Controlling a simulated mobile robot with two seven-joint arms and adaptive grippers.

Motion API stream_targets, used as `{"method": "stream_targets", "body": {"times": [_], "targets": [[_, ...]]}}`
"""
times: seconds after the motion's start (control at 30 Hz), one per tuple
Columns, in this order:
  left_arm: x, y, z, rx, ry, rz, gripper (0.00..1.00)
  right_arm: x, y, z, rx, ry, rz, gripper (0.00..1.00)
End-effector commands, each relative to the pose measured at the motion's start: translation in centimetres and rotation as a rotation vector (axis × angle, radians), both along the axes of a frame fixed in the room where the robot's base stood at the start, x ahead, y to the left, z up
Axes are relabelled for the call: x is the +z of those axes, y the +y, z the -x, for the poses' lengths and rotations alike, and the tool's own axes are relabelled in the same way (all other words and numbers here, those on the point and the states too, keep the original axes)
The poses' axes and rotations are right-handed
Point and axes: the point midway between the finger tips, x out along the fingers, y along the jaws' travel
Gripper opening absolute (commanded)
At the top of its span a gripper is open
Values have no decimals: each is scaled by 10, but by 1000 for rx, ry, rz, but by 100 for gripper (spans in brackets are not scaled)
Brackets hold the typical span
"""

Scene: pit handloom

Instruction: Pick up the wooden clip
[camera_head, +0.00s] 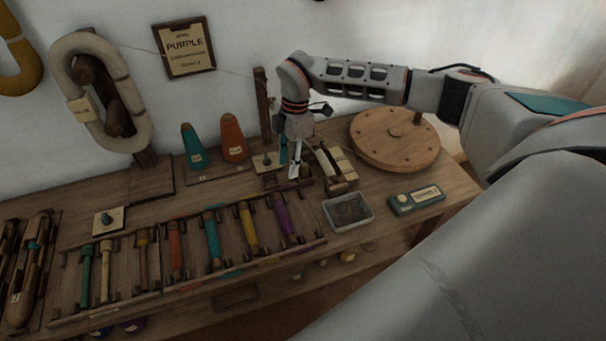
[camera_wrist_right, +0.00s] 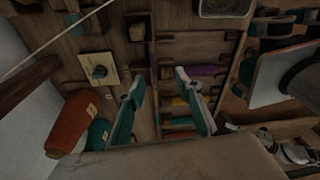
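My right gripper (camera_head: 294,170) points down over the back right part of the bench. In the right wrist view its two fingers (camera_wrist_right: 157,84) are spread, with nothing held between them. Small dark wooden pieces (camera_head: 271,181) lie just below and beside the fingertips. A small wooden block (camera_wrist_right: 137,28) shows beyond the fingertips in the right wrist view. I cannot tell for sure which piece is the wooden clip. My left gripper is not in view.
A rack of coloured bobbins (camera_head: 212,240) lies in front of the gripper. Teal (camera_head: 194,147) and orange (camera_head: 233,138) cones stand at left. A wooden stand (camera_head: 338,171), grey tray (camera_head: 347,211), teal box (camera_head: 416,200) and round wooden disc (camera_head: 395,138) are at right.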

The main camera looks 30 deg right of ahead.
Motion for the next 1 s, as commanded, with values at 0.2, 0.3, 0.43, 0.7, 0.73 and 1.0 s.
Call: {"method": "stream_targets", "body": {"times": [0.2,0.3,0.43,0.7,0.73,1.0], "targets": [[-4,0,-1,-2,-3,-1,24,12,-57,-14,-156,-4,150,35],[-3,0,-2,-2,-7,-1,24,4,-60,-14,-166,-3,160,35],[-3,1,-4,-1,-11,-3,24,-9,-60,-14,-165,-4,158,35],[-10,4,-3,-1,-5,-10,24,-35,-62,-14,-162,-2,157,35],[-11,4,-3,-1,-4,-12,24,-40,-62,-14,-162,-2,157,35],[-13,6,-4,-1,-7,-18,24,-63,-62,-15,-161,-6,155,35]]}}
